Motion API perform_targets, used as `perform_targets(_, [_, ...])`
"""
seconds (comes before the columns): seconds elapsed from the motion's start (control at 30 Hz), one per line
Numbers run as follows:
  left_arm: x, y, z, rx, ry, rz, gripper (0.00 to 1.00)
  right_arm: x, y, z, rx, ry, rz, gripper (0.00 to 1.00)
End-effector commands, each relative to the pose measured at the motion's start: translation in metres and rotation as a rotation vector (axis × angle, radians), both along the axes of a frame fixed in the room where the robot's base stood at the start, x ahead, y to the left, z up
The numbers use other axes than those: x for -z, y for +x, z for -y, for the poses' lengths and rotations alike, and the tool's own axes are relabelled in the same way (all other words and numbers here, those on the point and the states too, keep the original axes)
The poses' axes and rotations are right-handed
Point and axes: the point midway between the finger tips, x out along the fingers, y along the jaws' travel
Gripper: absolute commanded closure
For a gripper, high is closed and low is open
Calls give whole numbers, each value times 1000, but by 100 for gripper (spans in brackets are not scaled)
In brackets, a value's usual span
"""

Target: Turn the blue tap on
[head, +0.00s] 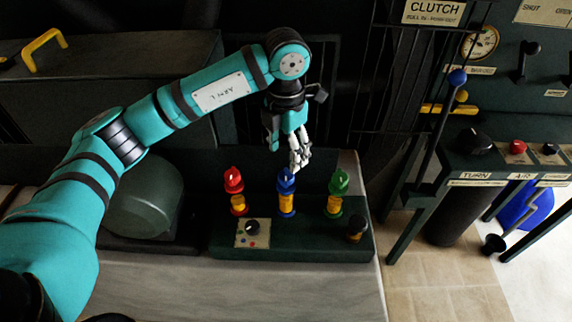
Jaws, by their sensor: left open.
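The blue tap (286,182) stands in the middle of a dark green block, between a red tap (233,181) and a green tap (339,182). Each has a yellow section below its coloured top. My left gripper (299,163) hangs from above with its fingers pointing down. Its fingertips are just above and slightly right of the blue tap's top in the head view; I cannot tell whether they touch. The left gripper is open with nothing visible in it. My right gripper is not in view.
The dark green block (300,248) carries a dial plate (252,233) at front left and a black knob (357,229) at right. The pale bench (250,290) is clear in front. A blue-knobbed lever (457,78) and control panel stand at right.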

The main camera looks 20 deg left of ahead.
Motion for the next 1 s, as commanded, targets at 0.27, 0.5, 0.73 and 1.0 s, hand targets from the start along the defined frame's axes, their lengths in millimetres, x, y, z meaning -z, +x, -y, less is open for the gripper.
perform_targets(0.27, [-43,0,0,1,0,0,42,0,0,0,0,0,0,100])
perform_targets(0.5, [-50,0,0,1,0,-1,42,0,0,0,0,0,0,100])
perform_targets(0.73, [-50,0,0,0,0,-1,42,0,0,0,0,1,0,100])
perform_targets(1.0, [-49,0,0,0,0,-1,42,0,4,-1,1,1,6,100])
